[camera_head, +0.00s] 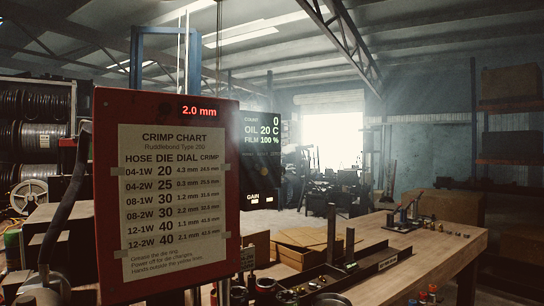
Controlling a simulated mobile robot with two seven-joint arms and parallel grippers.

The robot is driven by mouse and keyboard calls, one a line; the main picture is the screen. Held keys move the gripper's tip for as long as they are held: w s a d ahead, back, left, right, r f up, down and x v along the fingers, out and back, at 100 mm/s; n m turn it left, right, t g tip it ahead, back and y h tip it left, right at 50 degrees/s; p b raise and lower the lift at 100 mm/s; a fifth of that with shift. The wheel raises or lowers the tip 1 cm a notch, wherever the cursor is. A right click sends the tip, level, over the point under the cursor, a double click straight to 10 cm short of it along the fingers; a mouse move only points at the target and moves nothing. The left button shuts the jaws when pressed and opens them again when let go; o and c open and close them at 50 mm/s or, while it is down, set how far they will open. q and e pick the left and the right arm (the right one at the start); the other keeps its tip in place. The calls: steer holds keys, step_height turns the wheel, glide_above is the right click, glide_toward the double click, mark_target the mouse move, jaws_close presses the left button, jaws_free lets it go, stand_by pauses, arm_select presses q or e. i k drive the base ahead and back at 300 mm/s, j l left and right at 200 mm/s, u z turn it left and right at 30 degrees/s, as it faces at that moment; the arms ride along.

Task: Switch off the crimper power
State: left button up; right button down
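The crimper shows as a red panel (102,125) at the left, close to the camera, with a paper crimp chart (172,210) taped on its face. A red display (199,111) at its top is lit and reads 2.0 mm. A dark screen (259,160) behind it is lit with a count of 0, oil 20 C and film 100 %. I cannot make out a power switch. Neither of my grippers is in view.
Hose reels (42,137) fill a rack at the left. A dark hose (66,205) curves beside the panel.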

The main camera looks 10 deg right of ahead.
mark_target(257, 168)
steer(key=i+l+u, duration=0.15)
steer(key=i+l, duration=0.2)
steer(key=i+l+u, duration=0.1)
steer(key=i+l, duration=0.25)
steer(key=l, duration=0.15)
